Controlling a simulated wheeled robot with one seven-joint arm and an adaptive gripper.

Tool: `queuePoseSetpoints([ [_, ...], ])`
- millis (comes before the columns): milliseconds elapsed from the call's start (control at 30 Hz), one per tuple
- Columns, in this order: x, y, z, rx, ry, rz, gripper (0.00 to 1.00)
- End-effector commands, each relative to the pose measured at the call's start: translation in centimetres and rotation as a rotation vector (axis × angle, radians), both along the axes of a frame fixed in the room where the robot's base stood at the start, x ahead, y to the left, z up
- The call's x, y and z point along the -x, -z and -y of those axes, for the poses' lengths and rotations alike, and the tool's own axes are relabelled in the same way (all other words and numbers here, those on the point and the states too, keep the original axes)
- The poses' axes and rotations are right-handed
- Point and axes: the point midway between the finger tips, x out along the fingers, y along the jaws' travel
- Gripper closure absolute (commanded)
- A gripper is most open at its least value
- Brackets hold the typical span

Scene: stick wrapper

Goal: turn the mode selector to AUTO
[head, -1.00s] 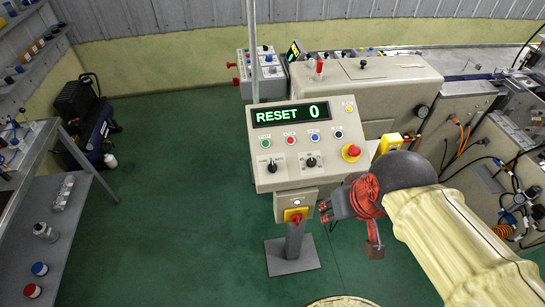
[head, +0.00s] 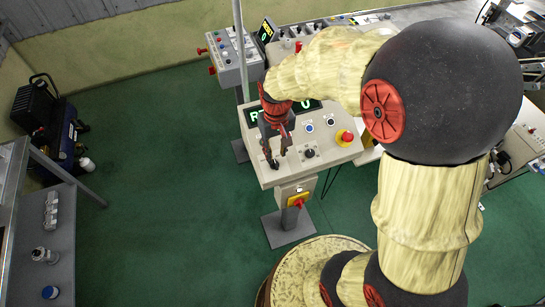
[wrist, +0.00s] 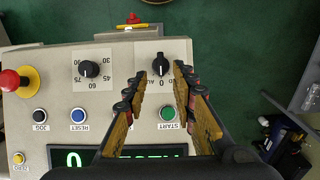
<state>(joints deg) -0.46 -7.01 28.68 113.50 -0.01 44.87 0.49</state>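The mode selector (wrist: 160,65) is a black knob on the beige control panel (wrist: 60,110). In the wrist view its white mark seems to point toward the 0 on its label, with AUTO partly hidden by a finger. My gripper (wrist: 161,82) is open, its two fingers apart, with the knob in line with the gap, just past the tips. I cannot tell whether the tips touch the panel. In the head view my gripper (head: 274,150) hangs over the panel's left part, and the selector (head: 274,164) shows just below the fingers.
A second knob with number marks (wrist: 88,69) sits beside the selector. The START button (wrist: 167,113) is close to the fingers. A red emergency stop (wrist: 10,80) is at the panel's far side. A red and yellow switch (head: 297,200) is on the stand below.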

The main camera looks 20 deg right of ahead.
Motion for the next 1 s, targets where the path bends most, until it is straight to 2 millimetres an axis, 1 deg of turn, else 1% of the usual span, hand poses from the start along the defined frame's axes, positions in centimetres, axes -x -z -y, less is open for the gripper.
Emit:
queuePoseSetpoints([
  [33, 0.1, 1.0, 0.0, 0.000, 0.000, -0.004, 0.73],
  [200, 0.1, 3.4, 0.0, 0.000, 0.000, -0.002, 0.73],
  [400, 0.0, 4.8, 0.0, 0.000, 0.000, -0.001, 0.73],
  [700, 0.0, 5.0, 0.0, 0.000, 0.000, 0.000, 0.74],
  [1000, 0.0, 4.9, 0.0, 0.000, 0.000, 0.001, 0.91],
])
